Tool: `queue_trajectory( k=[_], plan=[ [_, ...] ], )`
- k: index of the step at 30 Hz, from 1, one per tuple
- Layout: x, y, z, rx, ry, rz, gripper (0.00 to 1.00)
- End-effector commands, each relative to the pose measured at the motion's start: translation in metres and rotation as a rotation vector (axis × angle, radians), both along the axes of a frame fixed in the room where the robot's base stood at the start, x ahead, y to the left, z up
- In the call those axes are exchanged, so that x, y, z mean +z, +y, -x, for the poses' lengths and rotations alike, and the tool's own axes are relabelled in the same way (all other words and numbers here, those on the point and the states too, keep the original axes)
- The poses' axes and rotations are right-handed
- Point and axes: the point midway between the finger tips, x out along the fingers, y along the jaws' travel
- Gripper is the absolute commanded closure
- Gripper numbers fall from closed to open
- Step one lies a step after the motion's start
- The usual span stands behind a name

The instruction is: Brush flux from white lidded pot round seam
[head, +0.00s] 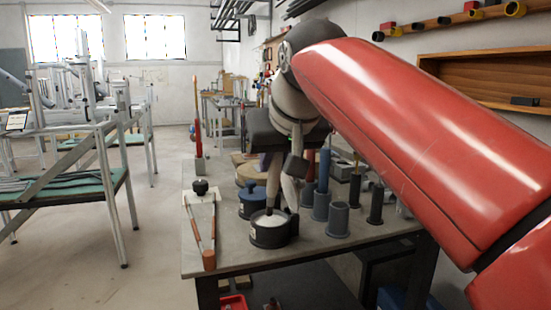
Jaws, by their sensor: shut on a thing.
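An open dark pot (268,236) with white contents stands near the front edge of the bench. A blue pot (252,205) with a knobbed lid stands just behind it. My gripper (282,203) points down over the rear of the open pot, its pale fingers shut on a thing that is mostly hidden. I take it for the brush, but cannot make out its bristles or whether its tip is in the pot. A black knob (200,187) sits on a pale flat piece left of the pots. I cannot make out a seam.
A thin brown-handled tool (195,228) lies at the bench's left front. Grey and black cylindrical holders (338,220) stand right of the pots. A red upright thing (198,136) stands at the back left. My red arm hides the bench's right side.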

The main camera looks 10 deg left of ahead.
Motion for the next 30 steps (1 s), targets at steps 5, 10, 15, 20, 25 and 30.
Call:
queue_trajectory(
  k=[5,10,15,20,25,30],
  plan=[
    [-0.002,0.0,0.0,0.0,0.0,0.0,1.0],
    [-0.004,0.0,0.0,0.0,0.0,0.0,1.0],
    [-0.007,0.0,0.0,0.0,0.0,0.0,1.0],
    [-0.008,0.0,0.0,0.0,0.0,0.0,1.0],
    [-0.011,0.0,0.0,0.0,0.0,0.0,1.0],
    [-0.013,0.0,0.0,0.0,0.0,0.0,1.0]
  ],
)
